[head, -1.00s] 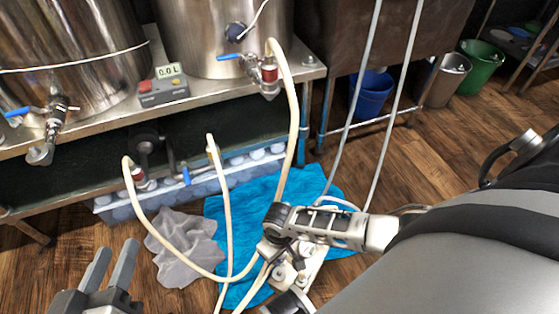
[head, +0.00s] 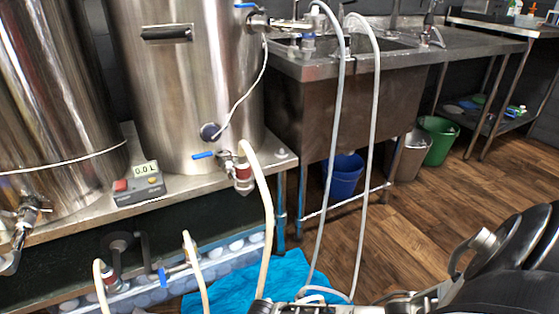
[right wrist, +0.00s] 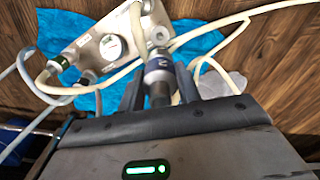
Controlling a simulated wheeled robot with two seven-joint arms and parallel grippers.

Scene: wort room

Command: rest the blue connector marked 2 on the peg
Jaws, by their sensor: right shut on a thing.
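In the right wrist view my right gripper (right wrist: 159,92) is shut on the blue connector (right wrist: 159,70), a metal fitting with a blue band and a light mark that looks like a 2. A cream hose runs from its far end. The connector is held above the floor beside a metal plate (right wrist: 95,42) with several fittings, one green-banded. In the head view only a part of my right arm shows at the bottom edge, and the held connector is out of frame. My left gripper is out of view. I cannot pick out the peg for certain.
A steel sink (head: 345,105) with two pale hoses hanging down stands at centre. A steel vessel (head: 185,90) and a 0.0 L meter (head: 139,188) are on the bench at left. A blue cloth (head: 245,285) lies on the floor. Blue (head: 343,176) and green (head: 439,140) buckets stand behind.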

